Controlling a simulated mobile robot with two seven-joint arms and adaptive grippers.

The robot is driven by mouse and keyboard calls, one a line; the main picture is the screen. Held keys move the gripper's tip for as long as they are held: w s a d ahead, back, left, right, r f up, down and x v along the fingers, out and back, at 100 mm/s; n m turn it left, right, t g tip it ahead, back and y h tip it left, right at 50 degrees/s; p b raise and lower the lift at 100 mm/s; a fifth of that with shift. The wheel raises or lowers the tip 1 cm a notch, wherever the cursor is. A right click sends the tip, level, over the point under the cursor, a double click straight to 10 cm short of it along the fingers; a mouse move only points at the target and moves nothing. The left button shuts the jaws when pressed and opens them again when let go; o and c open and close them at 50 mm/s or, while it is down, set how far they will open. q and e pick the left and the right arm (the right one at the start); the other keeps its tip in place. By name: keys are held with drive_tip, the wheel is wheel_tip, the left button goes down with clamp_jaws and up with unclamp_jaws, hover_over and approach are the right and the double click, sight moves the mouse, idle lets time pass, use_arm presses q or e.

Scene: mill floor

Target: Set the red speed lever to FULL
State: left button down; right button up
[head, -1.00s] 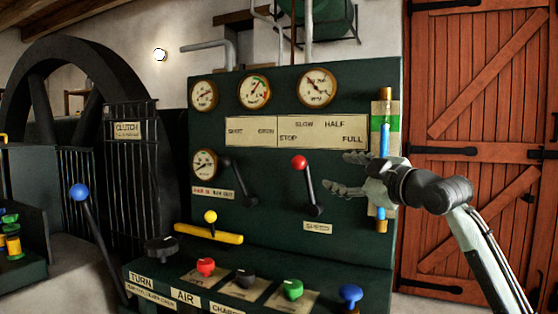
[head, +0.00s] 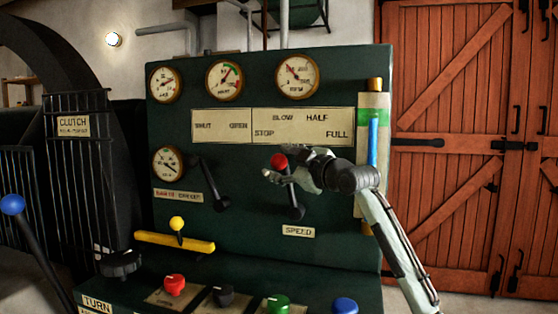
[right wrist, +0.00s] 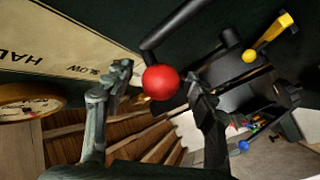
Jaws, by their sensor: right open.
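The red speed lever has a round red knob (head: 278,161) on a black arm (head: 294,203), on the green panel above the SPEED plate (head: 299,232). It leans slightly left of upright, below the STOP and SLOW marks. FULL (head: 336,134) is printed at the right end of the scale plate (head: 300,143). My right gripper (head: 282,163) is open at the knob, reaching in from the right. In the right wrist view the red knob (right wrist: 160,82) sits between the two spread fingers (right wrist: 160,80), with gaps showing on both sides. My left gripper is not in view.
A second black lever (head: 210,185) stands to the left on the panel. A yellow bar (head: 175,242) with a yellow knob and several coloured knobs lie lower down. A sight tube (head: 373,140) with blue liquid is right of the scale, behind my right arm.

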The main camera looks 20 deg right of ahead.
drive_tip(key=shift+w+a, duration=0.1)
drive_tip(key=shift+w, duration=0.2)
clamp_jaws()
